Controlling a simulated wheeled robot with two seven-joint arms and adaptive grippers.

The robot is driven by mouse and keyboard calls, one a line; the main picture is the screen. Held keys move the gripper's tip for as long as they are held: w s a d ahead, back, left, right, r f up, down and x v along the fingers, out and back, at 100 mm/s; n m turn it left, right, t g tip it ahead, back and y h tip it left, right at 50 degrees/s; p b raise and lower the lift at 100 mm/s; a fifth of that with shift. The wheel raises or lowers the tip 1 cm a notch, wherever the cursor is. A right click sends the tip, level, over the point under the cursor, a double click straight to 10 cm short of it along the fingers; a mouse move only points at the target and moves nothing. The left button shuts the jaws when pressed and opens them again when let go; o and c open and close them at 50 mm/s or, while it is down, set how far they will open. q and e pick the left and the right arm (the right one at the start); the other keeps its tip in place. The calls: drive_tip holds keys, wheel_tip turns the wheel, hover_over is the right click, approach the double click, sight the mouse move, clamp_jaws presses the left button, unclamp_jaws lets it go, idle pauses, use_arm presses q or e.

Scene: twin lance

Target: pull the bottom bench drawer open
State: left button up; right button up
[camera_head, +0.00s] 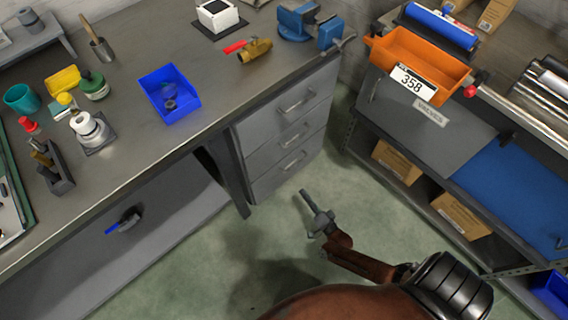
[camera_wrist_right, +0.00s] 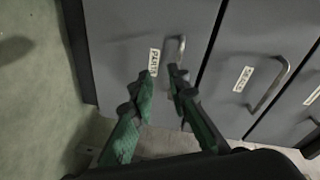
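The bottom bench drawer (camera_head: 288,170) is the lowest of three grey drawers and looks flush with the bench front. Its metal handle (camera_head: 293,161) shows in the head view. In the right wrist view the bottom drawer (camera_wrist_right: 120,25) is the leftmost panel, with a white label and its handle (camera_wrist_right: 175,48). My right gripper (camera_head: 309,208) is over the floor in front of the drawers. In the wrist view its green-padded fingers (camera_wrist_right: 160,90) are apart and empty, with the handle just beyond the right fingertip. My left gripper is not in view.
The middle drawer (camera_head: 290,138) and top drawer (camera_head: 290,103) sit above. A bench leg (camera_head: 230,170) stands left of them. An orange bin (camera_head: 415,60) rests on the rack at right. Green floor (camera_head: 345,205) is clear between bench and rack.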

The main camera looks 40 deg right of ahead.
sight(295, 165)
use_arm(q)
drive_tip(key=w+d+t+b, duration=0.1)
drive_tip(key=b, duration=0.2)
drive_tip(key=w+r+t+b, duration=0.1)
drive_tip(key=b, duration=0.1)
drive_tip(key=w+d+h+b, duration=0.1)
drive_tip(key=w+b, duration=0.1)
drive_tip(key=b, duration=0.1)
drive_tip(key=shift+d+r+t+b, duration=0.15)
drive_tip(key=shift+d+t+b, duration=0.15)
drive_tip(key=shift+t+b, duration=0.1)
use_arm(e)
drive_tip(key=w+d+m+h, duration=0.1)
drive_tip(key=w+m, duration=0.1)
drive_tip(key=w, duration=0.2)
drive_tip(key=w+d+r+m+t+h, duration=0.1)
drive_tip(key=w+d+m+h, duration=0.1)
drive_tip(key=w, duration=0.3)
drive_tip(key=w+d+r+m+t+h, duration=0.1)
drive_tip(key=w+d+m, duration=0.1)
drive_tip(key=w+m, duration=0.2)
drive_tip(key=shift+w+r, duration=0.2)
drive_tip(key=shift+w, duration=0.1)
drive_tip(key=shift+c, duration=0.3)
clamp_jaws()
